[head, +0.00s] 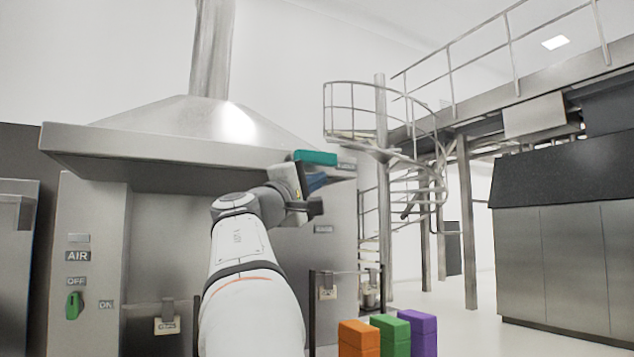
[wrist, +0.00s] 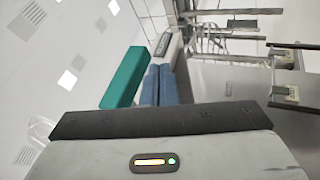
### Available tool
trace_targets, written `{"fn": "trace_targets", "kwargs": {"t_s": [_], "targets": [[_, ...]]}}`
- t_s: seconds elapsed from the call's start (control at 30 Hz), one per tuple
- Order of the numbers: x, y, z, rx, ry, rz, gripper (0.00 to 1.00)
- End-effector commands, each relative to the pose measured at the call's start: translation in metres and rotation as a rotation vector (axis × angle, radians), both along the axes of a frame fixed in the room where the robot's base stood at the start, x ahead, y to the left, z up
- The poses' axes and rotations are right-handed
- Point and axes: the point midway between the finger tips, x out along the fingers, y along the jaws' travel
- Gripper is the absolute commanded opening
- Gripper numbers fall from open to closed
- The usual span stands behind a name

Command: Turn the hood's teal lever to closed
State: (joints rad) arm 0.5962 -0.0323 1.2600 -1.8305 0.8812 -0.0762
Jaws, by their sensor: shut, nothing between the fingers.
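The teal lever (head: 315,157) lies nearly level at the right front corner of the hood (head: 170,147). In the wrist view the lever (wrist: 126,76) is a long teal bar just left of my fingers. My gripper (head: 317,180) is right below the lever in the head view. Its two blue fingers (wrist: 158,72) are together with nothing between them. I cannot tell whether they touch the lever. A small label (wrist: 163,43) sits beyond the fingertips, too small to read. The lever's pivot is not clearly seen.
A green switch (head: 74,305) with OFF and ON labels is on the left panel under an AIR sign (head: 78,256). Orange (head: 358,338), green (head: 391,334) and purple (head: 418,331) blocks stand low at front right. A spiral stair (head: 385,150) rises behind. Floor at right is clear.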

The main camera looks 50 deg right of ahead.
Motion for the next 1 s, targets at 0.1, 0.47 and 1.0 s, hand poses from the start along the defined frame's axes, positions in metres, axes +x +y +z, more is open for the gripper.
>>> {"fn": "trace_targets", "kwargs": {"t_s": [0.1,0.47,1.0], "targets": [[0.0,0.0,-0.024,0.0,0.0,0.0,0.0],[-0.002,0.057,-0.059,0.0,0.002,0.004,0.0],[-0.004,0.088,-0.075,0.0,0.0,0.0,0.0]]}}
